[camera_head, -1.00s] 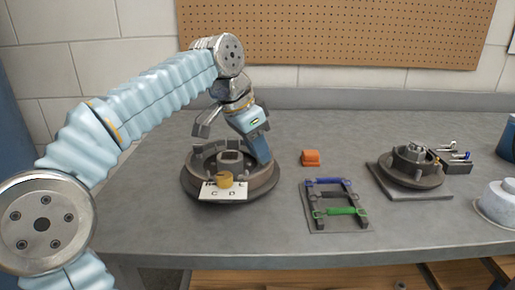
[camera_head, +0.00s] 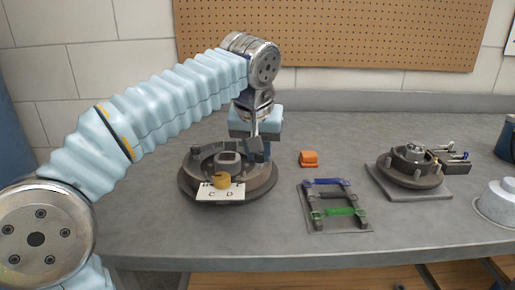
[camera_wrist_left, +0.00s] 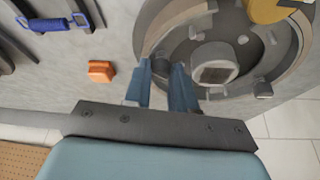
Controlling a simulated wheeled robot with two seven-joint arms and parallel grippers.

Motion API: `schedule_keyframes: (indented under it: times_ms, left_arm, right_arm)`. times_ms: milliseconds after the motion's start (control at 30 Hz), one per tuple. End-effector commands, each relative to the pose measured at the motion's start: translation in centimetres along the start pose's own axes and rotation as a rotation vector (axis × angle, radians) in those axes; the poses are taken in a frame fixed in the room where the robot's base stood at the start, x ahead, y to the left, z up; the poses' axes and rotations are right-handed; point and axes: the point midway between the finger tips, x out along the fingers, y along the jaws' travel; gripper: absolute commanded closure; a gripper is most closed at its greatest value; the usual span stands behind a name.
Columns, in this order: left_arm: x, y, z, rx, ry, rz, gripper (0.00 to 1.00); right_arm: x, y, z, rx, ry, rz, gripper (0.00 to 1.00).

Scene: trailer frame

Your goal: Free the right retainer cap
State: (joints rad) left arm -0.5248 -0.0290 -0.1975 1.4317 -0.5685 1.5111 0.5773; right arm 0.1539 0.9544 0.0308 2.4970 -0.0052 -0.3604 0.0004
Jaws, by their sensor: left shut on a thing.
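A round brown brake drum (camera_head: 189,188) with a raised square-topped centre hub (camera_head: 229,160) sits on the table at the left. My left gripper (camera_head: 256,148) points down at the drum's right rear. In the left wrist view its blue fingers (camera_wrist_left: 162,72) are shut on a small dark cap (camera_wrist_left: 163,58), between the drum's rim and the hub (camera_wrist_left: 215,65). I take this for the right retainer cap. The fingers partly hide it, and I cannot tell whether it is still seated. My right gripper is not in view.
A yellow knob (camera_head: 221,181) and a white lettered card (camera_head: 222,194) are at the drum's front. To the right are an orange block (camera_head: 309,158), a tray with blue and green handles (camera_head: 340,225), and a second drum assembly (camera_head: 410,168). The table front is clear.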

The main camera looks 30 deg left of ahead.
Motion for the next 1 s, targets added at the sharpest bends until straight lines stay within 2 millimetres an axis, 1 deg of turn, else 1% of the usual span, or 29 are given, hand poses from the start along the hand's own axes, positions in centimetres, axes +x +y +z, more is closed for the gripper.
schedule_keyframes:
  times_ms: [300,500,700,1000]
  left_arm:
    - [-0.1,0.32,-0.13,-0.273,0.0,-0.114,1.0]
    - [-0.04,0.49,-0.17,-0.42,0.0,-0.174,1.0]
    - [0.03,0.59,-0.2,-0.53,0.0,-0.219,1.0]
    - [0.06,0.67,-0.23,-0.61,0.0,-0.252,1.0]
  right_arm:
    - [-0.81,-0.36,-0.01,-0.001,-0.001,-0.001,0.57]
    - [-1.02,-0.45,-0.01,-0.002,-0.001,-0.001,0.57]
    - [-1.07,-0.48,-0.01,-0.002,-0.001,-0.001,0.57]
    - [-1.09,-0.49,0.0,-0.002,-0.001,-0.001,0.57]
